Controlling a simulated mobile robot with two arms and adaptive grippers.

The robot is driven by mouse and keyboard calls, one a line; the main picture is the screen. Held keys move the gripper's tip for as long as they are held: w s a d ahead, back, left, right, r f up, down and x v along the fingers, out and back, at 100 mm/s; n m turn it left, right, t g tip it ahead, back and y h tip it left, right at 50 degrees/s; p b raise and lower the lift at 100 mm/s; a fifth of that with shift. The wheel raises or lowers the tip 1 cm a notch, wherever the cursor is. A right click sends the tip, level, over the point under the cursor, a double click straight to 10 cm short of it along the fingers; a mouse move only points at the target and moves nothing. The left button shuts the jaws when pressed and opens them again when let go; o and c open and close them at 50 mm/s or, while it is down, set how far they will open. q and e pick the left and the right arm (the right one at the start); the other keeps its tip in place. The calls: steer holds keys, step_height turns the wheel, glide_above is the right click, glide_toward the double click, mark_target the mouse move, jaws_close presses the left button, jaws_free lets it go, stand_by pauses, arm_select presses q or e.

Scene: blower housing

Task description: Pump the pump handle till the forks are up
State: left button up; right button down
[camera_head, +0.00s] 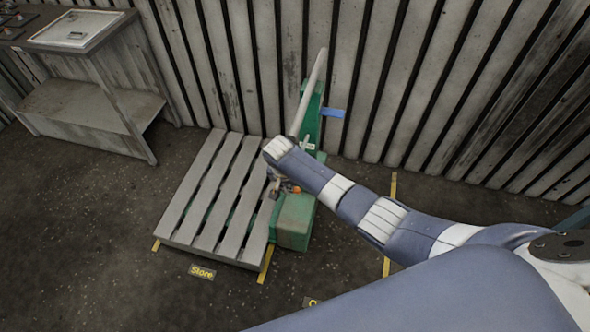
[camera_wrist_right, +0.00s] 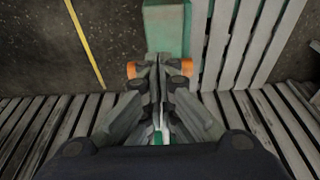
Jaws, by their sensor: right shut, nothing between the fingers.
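The green lifter (camera_head: 295,222) stands against the slatted wall beside a grey slatted pallet (camera_head: 250,240). Its pale, long pump handle (camera_head: 311,85) leans up and slightly right, and its lower end is hidden behind my right arm. The forks are largely hidden under the pallet; bits of green show between the slats. My right gripper (camera_head: 274,190) is shut and empty, pointing down over the pallet's right edge next to the green body. In the right wrist view, its closed fingers (camera_wrist_right: 158,82) are in front of the green body (camera_wrist_right: 167,32). My left gripper is out of view.
A worn bench (camera_head: 95,95) stands at the back left. A yellow "Store" label (camera_head: 202,271) and yellow floor stripes (camera_head: 265,265) lie around the pallet. A blue tab (camera_head: 332,113) sticks out beside the green mast. The floor left of the pallet is clear.

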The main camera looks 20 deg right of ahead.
step_height(320, 180, down, 7)
steer(key=b, duration=0.5)
steer(key=r+p, duration=0.8)
steer(key=p, duration=0.1)
steer(key=r+p, duration=0.4)
steer(key=p, duration=0.1)
steer(key=shift+w+d+r, duration=0.35)
steer(key=shift+w+r, duration=0.05)
steer(key=shift+f, duration=0.1)
steer(key=shift+s+a, duration=0.15)
